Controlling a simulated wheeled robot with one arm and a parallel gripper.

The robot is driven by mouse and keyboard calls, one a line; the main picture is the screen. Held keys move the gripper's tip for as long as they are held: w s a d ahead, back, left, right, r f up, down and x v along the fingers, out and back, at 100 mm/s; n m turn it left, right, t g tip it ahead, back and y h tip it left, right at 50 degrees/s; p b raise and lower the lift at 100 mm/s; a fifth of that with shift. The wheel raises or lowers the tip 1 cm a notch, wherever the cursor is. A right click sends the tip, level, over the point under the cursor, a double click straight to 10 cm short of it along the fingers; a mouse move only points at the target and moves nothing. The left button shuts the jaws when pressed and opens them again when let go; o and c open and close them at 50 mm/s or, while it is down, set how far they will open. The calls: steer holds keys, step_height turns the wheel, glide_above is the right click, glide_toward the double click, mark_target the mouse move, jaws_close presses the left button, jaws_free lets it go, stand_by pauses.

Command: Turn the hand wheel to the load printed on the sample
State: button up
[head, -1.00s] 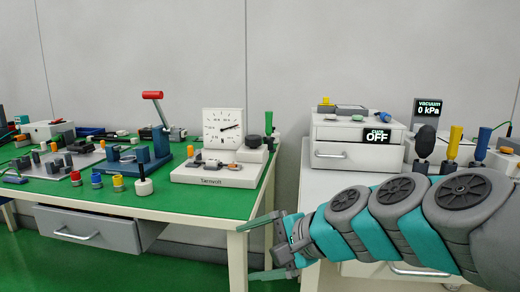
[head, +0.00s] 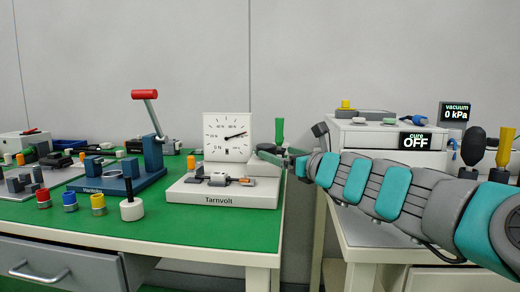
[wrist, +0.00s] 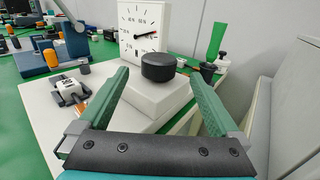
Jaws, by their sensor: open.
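The black round hand wheel (wrist: 158,67) sits on a white block of the Tarnvolt test stand (head: 222,194). Its square white dial (head: 226,137) stands behind; the needle points right and slightly up. The dial also shows in the wrist view (wrist: 140,30). A small grey and white sample unit (wrist: 70,90) lies on the stand left of the wheel; its print is too small to read. My gripper (wrist: 160,74) is open, its green fingers on either side of the wheel and apart from it in the wrist view. In the head view my gripper partly hides the wheel.
A blue press (head: 146,160) with a red lever handle stands left of the stand. Red, blue and yellow capped pieces (head: 70,202) and a black-handled tool (head: 131,203) are near the front edge. A green-handled tool (wrist: 217,42) is behind right. A white cabinet (head: 370,137) stands right.

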mark_target(265, 145)
steer(key=x, duration=0.7)
steer(key=shift+a, duration=0.15)
steer(key=c, duration=1.4)
